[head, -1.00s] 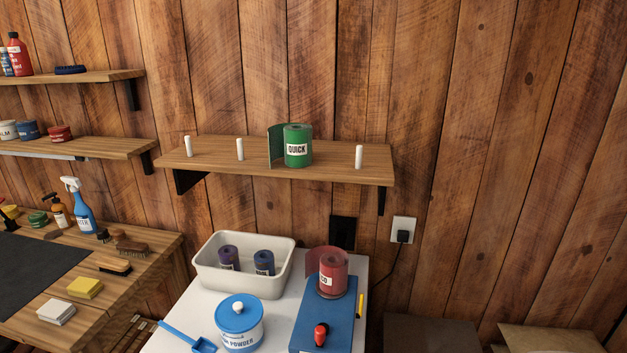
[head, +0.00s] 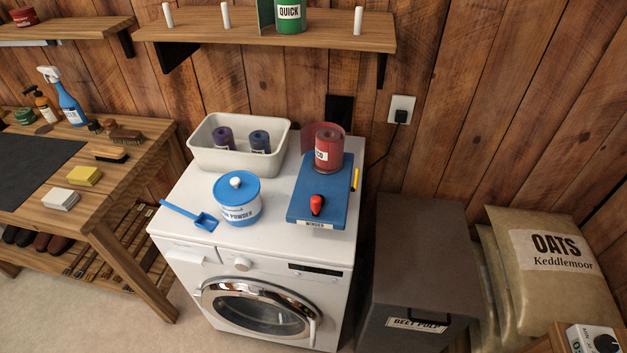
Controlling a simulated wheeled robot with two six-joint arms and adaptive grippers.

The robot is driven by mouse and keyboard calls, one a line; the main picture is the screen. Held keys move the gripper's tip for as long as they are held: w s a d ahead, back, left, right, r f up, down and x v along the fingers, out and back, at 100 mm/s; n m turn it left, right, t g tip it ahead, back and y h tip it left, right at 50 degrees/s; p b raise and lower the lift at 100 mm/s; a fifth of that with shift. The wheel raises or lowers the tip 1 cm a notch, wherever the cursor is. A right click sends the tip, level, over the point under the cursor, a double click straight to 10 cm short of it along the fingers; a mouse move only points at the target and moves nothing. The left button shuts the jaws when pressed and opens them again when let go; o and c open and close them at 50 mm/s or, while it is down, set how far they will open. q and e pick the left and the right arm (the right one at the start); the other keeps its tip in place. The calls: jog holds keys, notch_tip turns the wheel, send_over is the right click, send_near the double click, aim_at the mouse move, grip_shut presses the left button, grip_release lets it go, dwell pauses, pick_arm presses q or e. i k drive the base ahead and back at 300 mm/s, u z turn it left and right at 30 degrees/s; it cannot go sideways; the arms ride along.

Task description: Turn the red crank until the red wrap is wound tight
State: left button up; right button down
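The red wrap (head: 329,150) stands upright as a roll on the far end of the blue winder board (head: 325,196). A loose flap of it sticks out to the left and behind the roll, and its label is partly hidden or turned. The red crank (head: 316,205) is at the near end of the board, by the "WINDER" label. The board lies on the right part of the white washing machine's top (head: 270,205). Neither of my grippers is in view.
A white tub (head: 203,160) with two dark rolls, a blue-lidded powder tub (head: 237,209) and a blue scoop (head: 204,221) share the machine top. A shelf (head: 330,42) with a green wrap (head: 291,16) hangs above. A grey bin (head: 420,250) and oats sacks (head: 540,290) stand right.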

aim_at(317, 201)
jog(key=k, duration=1.3)
jog(key=u, duration=0.8)
jog(key=i, duration=1)
